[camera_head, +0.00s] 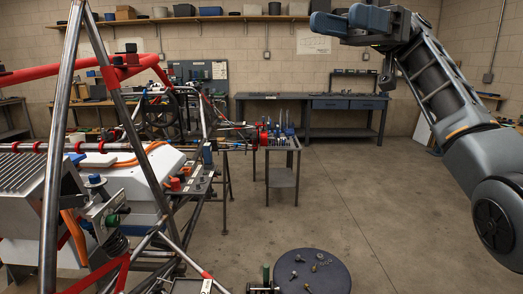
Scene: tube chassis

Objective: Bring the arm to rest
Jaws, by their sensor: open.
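My arm reaches in from the right edge and rises toward the top of the head camera view. My gripper (322,24) is at the upper right, raised well above the floor, with its fingers pointing left. Its two blue-grey fingertips are apart and nothing shows between them. It touches nothing, and the far wall is behind it.
A tube chassis (57,135) with red and bare metal tubes fills the left. A small tool stand (283,177) is mid-floor, and a workbench (345,103) is along the back wall. A round dark stool top (325,283) with small parts is at the bottom. The right floor is clear.

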